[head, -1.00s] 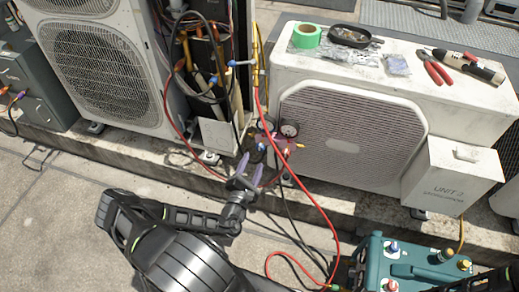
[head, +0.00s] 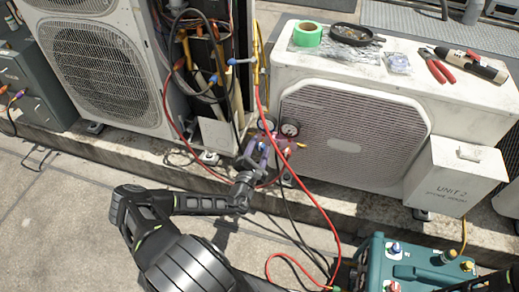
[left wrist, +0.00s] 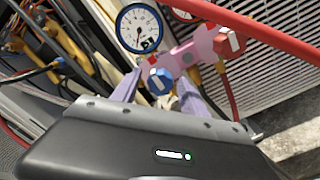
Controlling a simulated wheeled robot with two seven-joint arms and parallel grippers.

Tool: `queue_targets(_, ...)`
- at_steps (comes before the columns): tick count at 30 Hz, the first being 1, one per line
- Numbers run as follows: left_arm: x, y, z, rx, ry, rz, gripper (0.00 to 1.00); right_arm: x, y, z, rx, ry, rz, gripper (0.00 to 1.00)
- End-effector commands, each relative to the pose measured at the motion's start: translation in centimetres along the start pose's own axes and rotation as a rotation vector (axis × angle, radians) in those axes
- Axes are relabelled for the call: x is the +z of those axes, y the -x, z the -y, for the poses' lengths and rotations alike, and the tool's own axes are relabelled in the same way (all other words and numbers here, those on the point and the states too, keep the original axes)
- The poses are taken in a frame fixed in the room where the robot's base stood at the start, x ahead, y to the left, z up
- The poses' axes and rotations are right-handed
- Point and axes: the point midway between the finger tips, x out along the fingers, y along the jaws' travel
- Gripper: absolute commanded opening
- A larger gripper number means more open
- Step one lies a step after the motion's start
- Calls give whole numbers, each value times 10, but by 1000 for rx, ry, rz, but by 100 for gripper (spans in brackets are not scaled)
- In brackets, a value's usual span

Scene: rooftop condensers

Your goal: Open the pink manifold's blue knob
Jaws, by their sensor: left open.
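The pink manifold (head: 284,143) hangs in front of the right condenser, with gauges above it. In the left wrist view the manifold (left wrist: 197,50) is tilted and carries a blue knob (left wrist: 160,82) and a red knob (left wrist: 228,43), each with a white mark. My left gripper (head: 257,150) is at the manifold's left end. Its purple fingers (left wrist: 160,78) are open, one on either side of the blue knob. I cannot tell whether they touch it. In the head view the fingers largely hide the blue knob. My right gripper is not in view.
A red hose (head: 312,198) loops down from the manifold area past its right side. A round gauge (left wrist: 142,28) sits close above the fingers. The condenser grille (head: 350,135) is right behind. A teal machine (head: 420,262) stands at lower right.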

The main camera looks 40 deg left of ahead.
Motion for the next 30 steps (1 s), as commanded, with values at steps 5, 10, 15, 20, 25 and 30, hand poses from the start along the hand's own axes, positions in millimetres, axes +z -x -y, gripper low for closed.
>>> queue_targets(5, 0, -1, 0, 0, 0, 0, 52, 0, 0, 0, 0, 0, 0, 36)
queue_targets(10, 0, 0, 0, 0, 0, 1, 43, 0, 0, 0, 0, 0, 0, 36)
queue_targets(15, 0, 0, 0, 0, 0, 1, 29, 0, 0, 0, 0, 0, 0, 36)
queue_targets(20, 0, 0, 0, 0, 0, 1, 16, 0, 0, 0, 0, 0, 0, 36)
queue_targets(25, 0, 0, 0, 0, 0, 1, 2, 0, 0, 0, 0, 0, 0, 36)
queue_targets(30, 0, 0, 0, 0, 0, 1, 0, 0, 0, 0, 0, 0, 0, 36)
